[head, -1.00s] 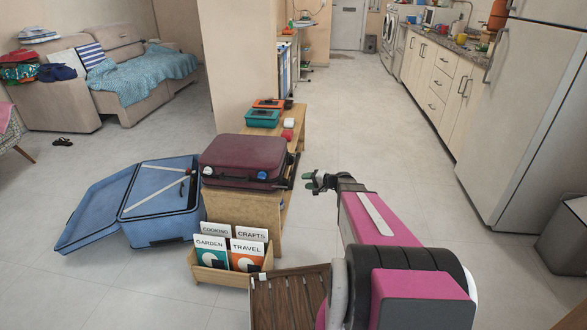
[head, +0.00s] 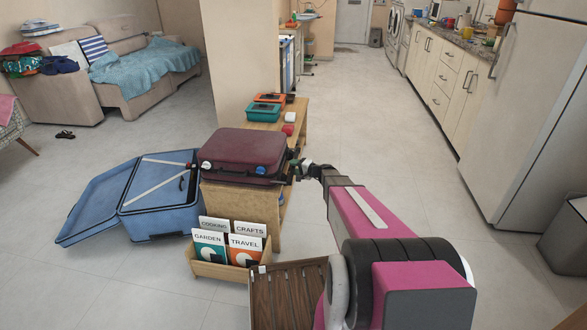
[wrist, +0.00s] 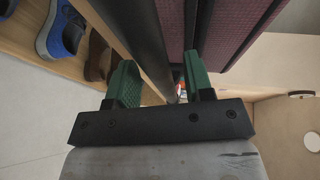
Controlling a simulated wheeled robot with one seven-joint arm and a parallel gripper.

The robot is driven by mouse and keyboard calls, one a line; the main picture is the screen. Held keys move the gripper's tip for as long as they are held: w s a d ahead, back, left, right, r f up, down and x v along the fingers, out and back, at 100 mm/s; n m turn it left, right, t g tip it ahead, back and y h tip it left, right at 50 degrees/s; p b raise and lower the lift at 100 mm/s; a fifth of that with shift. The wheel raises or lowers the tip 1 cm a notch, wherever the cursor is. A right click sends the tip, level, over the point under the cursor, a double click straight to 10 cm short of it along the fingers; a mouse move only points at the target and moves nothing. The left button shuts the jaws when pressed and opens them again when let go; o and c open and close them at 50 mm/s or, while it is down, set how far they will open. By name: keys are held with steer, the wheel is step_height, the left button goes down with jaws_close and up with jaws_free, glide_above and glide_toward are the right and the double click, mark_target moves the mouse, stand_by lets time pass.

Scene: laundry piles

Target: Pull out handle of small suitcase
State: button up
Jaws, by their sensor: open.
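The small maroon suitcase (head: 240,150) lies flat on a wooden bench (head: 235,194) in the head view. Its ribbed side (wrist: 185,30) fills the upper right of the wrist view. A dark bar that looks like its handle (wrist: 146,40) runs along that side, apart from the shell near the gripper. My gripper (head: 297,170) is at the suitcase's right side. In the wrist view my gripper (wrist: 163,82) is open, with one green finger left of the bar and the other right of it, near the shell. Whether either finger touches the bar cannot be told.
An open blue suitcase (head: 160,200) lies on the floor at left. A book box (head: 228,270) stands in front of the bench. Orange and teal cases (head: 263,112) sit farther back on the bench. Shoes (wrist: 65,30) rest on a lower shelf.

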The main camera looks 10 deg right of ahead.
steer(key=shift+w+a, duration=0.25)
steer(key=shift+a, duration=0.1)
jaws_close()
steer(key=s+d, duration=0.3)
steer(key=d, duration=0.8)
steer(key=s+d, duration=0.4)
steer(key=d, duration=0.8)
steer(key=shift+s, duration=0.25)
steer(key=shift+d, duration=0.15)
jaws_free()
steer(key=shift+d, duration=0.1)
steer(key=shift+s, duration=0.1)
steer(key=v, duration=1)
steer(key=shift+s+d, duration=0.25)
steer(key=shift+d, duration=0.05)
